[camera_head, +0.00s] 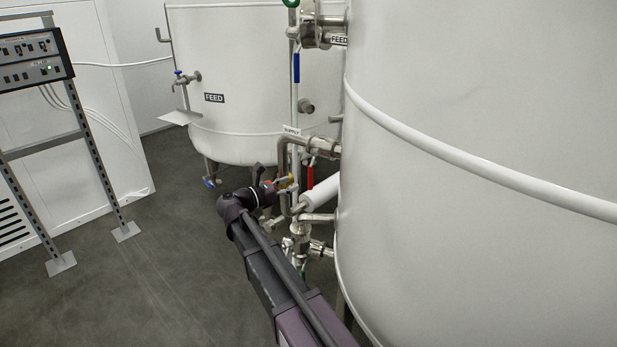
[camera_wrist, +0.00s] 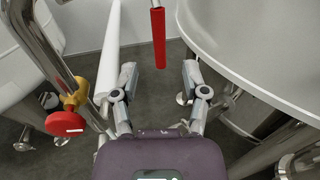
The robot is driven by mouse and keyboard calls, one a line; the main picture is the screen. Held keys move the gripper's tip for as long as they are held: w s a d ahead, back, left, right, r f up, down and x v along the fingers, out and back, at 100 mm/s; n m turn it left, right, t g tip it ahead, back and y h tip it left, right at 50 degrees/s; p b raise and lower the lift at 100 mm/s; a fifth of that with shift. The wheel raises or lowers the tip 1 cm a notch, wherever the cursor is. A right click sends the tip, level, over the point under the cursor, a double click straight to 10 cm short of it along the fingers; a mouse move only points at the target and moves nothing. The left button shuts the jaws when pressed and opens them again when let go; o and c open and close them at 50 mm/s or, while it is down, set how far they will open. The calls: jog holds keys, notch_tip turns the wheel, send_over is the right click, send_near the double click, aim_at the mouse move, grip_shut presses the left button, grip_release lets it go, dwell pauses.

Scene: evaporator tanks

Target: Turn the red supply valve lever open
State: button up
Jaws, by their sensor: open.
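The red supply valve lever (camera_head: 310,178) hangs straight down beside the pipework near the SUPPLY label (camera_head: 292,131) in the head view. In the wrist view the red lever (camera_wrist: 158,38) hangs ahead of my gripper (camera_wrist: 160,80), in line with the gap between the two fingers. The fingers are spread wide and empty. The lever's lower end appears just beyond the fingertips, and no contact shows. In the head view my arm reaches up to the pipework, and the fingers are hard to make out there.
A red round knob (camera_wrist: 65,123) on a yellow fitting is left of my gripper. A white pipe (camera_wrist: 112,50) runs close to the left finger. The large white tank (camera_head: 480,200) is close on the right. A FEED tank (camera_head: 250,80) stands behind. Open floor (camera_head: 150,270) lies left.

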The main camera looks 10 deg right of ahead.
aim_at(311, 176)
jog(key=x, duration=0.8)
jog(key=shift+d, duration=0.1)
grip_shut()
jog(key=shift+f, duration=0.1)
